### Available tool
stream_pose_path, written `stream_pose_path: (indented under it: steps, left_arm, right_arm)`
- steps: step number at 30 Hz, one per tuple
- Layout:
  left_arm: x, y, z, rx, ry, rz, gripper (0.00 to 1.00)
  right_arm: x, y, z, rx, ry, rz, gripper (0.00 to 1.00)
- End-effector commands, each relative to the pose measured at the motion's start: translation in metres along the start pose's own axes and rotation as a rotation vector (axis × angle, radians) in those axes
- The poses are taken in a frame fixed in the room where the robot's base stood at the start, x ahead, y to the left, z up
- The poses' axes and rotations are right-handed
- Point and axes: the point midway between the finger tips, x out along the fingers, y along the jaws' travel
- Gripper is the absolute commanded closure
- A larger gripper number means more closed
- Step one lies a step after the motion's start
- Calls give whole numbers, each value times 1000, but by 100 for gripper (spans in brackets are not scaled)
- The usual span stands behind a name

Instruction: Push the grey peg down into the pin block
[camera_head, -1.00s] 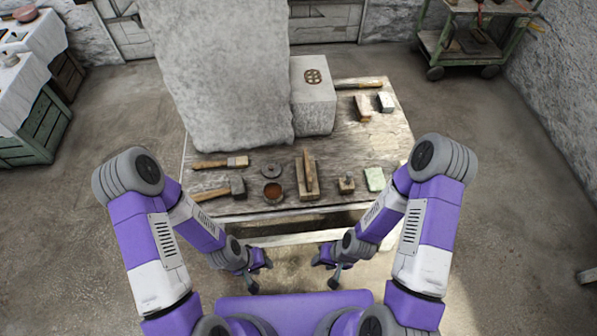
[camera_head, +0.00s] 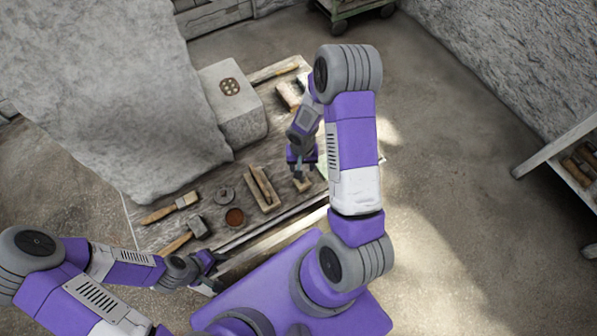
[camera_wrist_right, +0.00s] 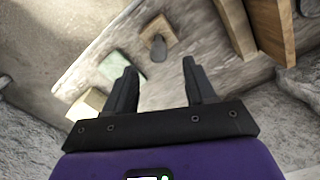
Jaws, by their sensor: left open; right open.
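The pin block (camera_wrist_right: 150,27) is a small wooden block on the table. Its grey peg (camera_wrist_right: 158,50) stands up from it in the right wrist view, just beyond the fingertips. My right gripper (camera_wrist_right: 160,68) is open and empty, with the peg apart from its fingers. In the head view my right gripper (camera_head: 302,166) hangs over the block (camera_head: 302,185), hiding the peg and much of the block. My left gripper (camera_head: 213,272) is open and empty near the table's front left edge, far from the block.
On the table (camera_head: 152,236) lie a wooden tray with a bar (camera_head: 263,190), a brush (camera_head: 170,208), a mallet (camera_head: 185,236), a reddish-brown bowl (camera_head: 235,217) and a grey disc (camera_head: 224,196). A green block (camera_wrist_right: 122,66) lies beside the pin block.

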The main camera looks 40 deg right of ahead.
Motion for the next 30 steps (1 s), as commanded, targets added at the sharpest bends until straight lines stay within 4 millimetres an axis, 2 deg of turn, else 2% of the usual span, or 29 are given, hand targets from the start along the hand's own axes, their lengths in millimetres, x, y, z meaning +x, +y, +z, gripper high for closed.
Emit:
stream_pose_path:
  steps: [10,20,30]
  left_arm:
    - [15,-6,0,-1,0,0,59]
    - [15,-6,-1,0,0,0,59]
    - [15,-6,-1,0,0,0,59]
  right_arm:
    - [51,1,5,-2,-3,-1,45]
    - [56,0,4,-2,0,-4,45]
    - [55,0,4,-2,-1,-4,97]
